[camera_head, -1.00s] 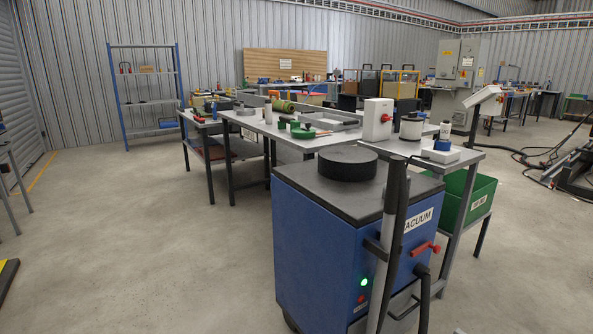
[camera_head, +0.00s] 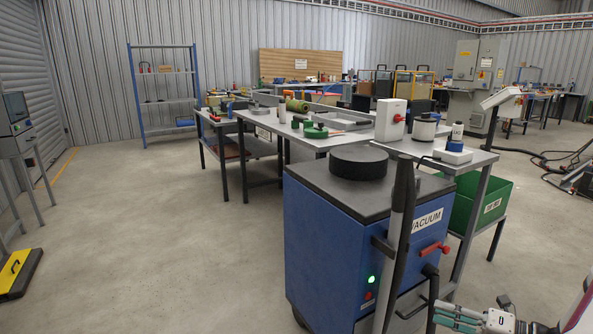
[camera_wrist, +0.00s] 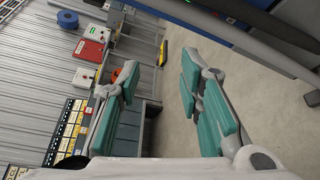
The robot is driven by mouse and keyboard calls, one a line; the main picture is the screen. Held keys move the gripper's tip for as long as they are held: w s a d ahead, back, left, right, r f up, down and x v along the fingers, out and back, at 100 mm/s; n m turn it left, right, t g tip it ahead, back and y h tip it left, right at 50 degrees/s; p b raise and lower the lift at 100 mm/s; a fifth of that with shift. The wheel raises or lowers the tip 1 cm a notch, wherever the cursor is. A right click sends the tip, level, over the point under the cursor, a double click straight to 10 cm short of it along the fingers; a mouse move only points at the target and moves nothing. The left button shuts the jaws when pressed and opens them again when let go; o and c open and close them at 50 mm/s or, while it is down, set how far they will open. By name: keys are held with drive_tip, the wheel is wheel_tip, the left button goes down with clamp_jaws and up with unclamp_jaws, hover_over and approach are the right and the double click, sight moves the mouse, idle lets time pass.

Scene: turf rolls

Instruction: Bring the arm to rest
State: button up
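My gripper (camera_wrist: 165,95) fills the wrist view, its two teal-padded fingers spread wide apart with nothing between them. The concrete floor and a wall show through the gap. In the head view my gripper (camera_head: 468,318) shows at the bottom right corner, low and to the right of the blue vacuum unit (camera_head: 335,240). Part of my arm (camera_head: 580,315) is cut off by the right edge of the picture.
Workbenches (camera_head: 300,135) with green rolls and tools stand behind the vacuum unit. A green bin (camera_head: 480,205) sits under the nearer bench. A blue shelf rack (camera_head: 165,95) stands at the back. The floor (camera_head: 150,230) at left is clear. A yellow-black platform (camera_head: 18,272) lies far left.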

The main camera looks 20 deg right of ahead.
drive_tip(key=w+a+r+n+g+y, duration=0.25)
drive_tip(key=a+r+n+g, duration=0.25)
drive_tip(key=a+r+n, duration=0.35)
drive_tip(key=w+a+r+n+g+y, duration=0.1)
drive_tip(key=w+a+r+n+g, duration=0.2)
drive_tip(key=a+r+n+g, duration=0.5)
drive_tip(key=s+a+r+n+g+h, duration=0.1)
drive_tip(key=s+a+r+n+h, duration=0.15)
drive_tip(key=a+n, duration=0.4)
drive_tip(key=s+a+r+n+g+h, duration=0.1)
drive_tip(key=s+a+r+n, duration=0.25)
drive_tip(key=a, duration=0.55)
drive_tip(key=s+a+r+n+h, duration=0.1)
drive_tip(key=s+a+n+h, duration=0.25)
drive_tip(key=s+n, duration=0.5)
drive_tip(key=s+a+r+n+h, duration=0.15)
drive_tip(key=s+n+h, duration=0.25)
drive_tip(key=s+n, duration=0.4)
wheel_tip(320, 180, up, 25)
drive_tip(key=n+t+p, duration=0.1)
drive_tip(key=t+p, duration=0.3)
drive_tip(key=p, duration=1.9)
drive_tip(key=shift+w+a+f+t, duration=0.15)
drive_tip(key=shift+w+t, duration=0.15)
